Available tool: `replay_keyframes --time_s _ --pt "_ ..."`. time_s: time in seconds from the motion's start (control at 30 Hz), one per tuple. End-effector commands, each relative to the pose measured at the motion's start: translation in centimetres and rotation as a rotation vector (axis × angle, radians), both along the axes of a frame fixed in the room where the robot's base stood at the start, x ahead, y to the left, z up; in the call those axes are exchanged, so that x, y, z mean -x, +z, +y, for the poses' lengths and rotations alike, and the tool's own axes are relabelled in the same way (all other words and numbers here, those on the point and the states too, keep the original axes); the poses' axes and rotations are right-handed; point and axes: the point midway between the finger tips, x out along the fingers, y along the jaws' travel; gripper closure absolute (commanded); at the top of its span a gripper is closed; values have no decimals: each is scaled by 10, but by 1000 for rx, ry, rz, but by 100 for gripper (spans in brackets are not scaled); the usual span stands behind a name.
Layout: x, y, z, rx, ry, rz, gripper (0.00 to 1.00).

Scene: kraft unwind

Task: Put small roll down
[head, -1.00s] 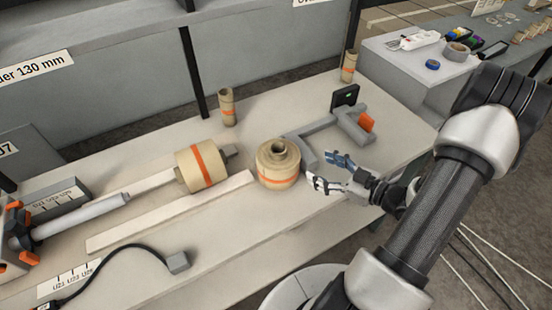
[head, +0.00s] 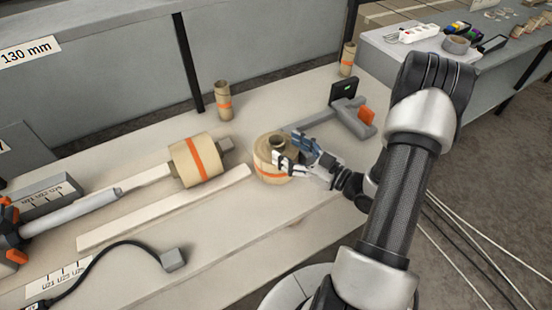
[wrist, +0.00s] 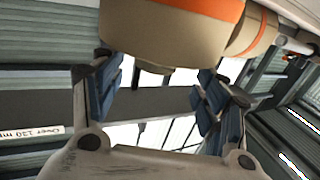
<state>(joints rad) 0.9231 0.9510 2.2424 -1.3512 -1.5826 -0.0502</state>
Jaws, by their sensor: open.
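A tan kraft roll (head: 264,166) with an orange band and an open core on top stands upright on the table near the middle. My gripper (head: 285,150) is at its right side, jaws open, partly hiding the roll. In the wrist view the open fingers (wrist: 160,85) sit below a large tan roll with an orange band (wrist: 170,35), with nothing seen between the pads. I cannot tell whether a finger touches the roll. Two narrow banded rolls stand farther back, one at left (head: 224,102) and one at right (head: 347,60).
A wider banded roll (head: 190,165) lies on a horizontal shaft to the left. A pale bar (head: 165,210) lies in front of it. A grey fixture with an orange part (head: 364,115) and a dark device (head: 343,91) stand behind my gripper. The front right table is clear.

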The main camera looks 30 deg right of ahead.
Motion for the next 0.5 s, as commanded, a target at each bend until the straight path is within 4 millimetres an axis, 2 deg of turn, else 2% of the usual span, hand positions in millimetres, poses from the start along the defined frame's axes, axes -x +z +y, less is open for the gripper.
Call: replay_keyframes --time_s 0.3,0.5 --pt "-39 -1 14 2 3 0 33" --pt "-50 0 17 1 -1 0 33"
